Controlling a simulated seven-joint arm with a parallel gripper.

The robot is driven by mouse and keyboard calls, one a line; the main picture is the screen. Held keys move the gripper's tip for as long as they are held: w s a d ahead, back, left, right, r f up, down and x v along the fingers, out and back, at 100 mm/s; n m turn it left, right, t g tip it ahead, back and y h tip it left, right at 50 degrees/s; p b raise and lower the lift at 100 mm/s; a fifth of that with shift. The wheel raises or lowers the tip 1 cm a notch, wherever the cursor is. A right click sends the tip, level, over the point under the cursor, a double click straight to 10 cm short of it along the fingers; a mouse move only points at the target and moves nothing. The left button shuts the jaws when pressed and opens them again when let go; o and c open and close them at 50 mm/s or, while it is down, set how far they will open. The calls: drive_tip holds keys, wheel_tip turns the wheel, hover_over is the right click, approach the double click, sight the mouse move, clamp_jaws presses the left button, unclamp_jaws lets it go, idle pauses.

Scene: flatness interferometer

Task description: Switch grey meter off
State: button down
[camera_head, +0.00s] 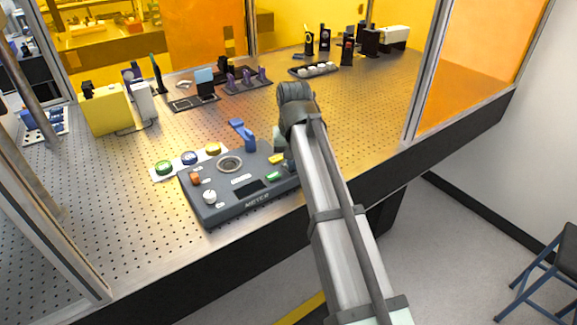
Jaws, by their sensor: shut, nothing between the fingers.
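The grey meter (222,208) is a flat box marked METER near the front edge of the table. Its top carries a round dial (230,164), an orange control (195,178), a white knob (209,196), a green control (273,176), a yellow control (277,158) and a dark display (250,189). Which control is the power switch, and its position, I cannot tell. My arm comes up from the lower right and bends above the meter's right end. It covers part of that end. My gripper's fingers are hidden behind the arm, so any contact is unseen.
A white strip with green (164,167), blue (190,157) and yellow (213,149) buttons lies behind the meter. A blue piece (249,138) stands behind its back edge. A yellow box (105,112) and optics stand farther back. The perforated table (110,220) is bare at front left.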

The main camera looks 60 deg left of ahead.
drive_tip(key=shift+r, duration=0.1)
wheel_tip(320, 180, up, 7)
idle(1.1)
idle(0.4)
